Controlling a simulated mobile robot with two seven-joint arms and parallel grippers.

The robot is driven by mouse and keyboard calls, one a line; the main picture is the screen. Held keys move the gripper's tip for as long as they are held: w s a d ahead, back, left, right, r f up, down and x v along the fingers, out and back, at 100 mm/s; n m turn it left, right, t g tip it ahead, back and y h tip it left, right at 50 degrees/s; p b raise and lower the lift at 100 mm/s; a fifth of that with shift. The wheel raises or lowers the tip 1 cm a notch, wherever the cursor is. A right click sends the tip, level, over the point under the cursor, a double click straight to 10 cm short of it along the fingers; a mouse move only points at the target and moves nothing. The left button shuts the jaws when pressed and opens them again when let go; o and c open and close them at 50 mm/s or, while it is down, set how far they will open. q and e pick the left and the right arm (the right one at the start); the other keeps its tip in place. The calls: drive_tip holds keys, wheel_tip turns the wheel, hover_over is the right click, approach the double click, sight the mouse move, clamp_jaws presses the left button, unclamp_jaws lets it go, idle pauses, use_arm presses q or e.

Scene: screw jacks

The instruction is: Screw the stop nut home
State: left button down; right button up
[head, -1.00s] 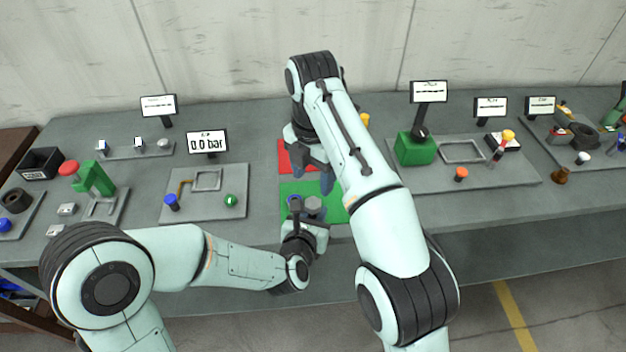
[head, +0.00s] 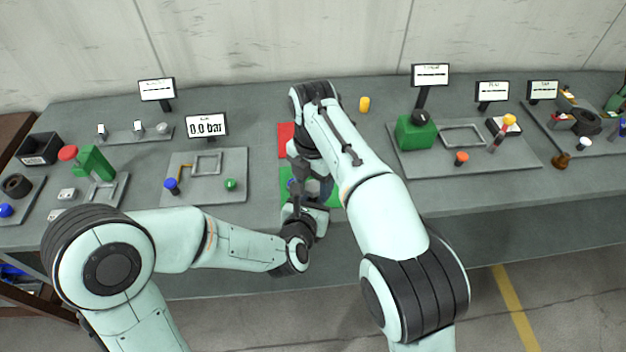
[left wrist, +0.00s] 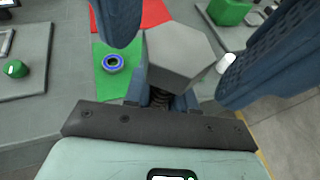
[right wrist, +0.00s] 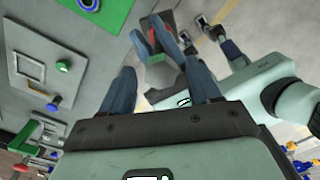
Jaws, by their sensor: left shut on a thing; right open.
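A grey hexagonal nut-like piece (left wrist: 180,55) sits on a dark threaded shaft (left wrist: 160,98) in the left wrist view. My left gripper (left wrist: 162,92) is shut on the threaded part below the hexagon. My right gripper (head: 313,182) is open and comes down from above. Its blue fingers stand on both sides of the hexagon. Contact cannot be told. The hexagon (right wrist: 160,75) also shows between them in the right wrist view. A blue ring (left wrist: 112,63) lies on the green mat (left wrist: 106,85). In the head view the right arm largely hides the hexagon.
A red mat (head: 286,138) lies behind the green one. Left is a grey plate (head: 205,197) with a blue knob and a green knob. Right is a plate with a green block (head: 416,133). My arms are very close together.

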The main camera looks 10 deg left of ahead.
drive_tip(key=c, duration=1.1)
drive_tip(key=m, duration=0.6)
drive_tip(key=shift+m, duration=0.3)
drive_tip(key=o, duration=1.2)
drive_tip(key=shift+r, duration=2.3)
drive_tip(key=shift+c, duration=0.5)
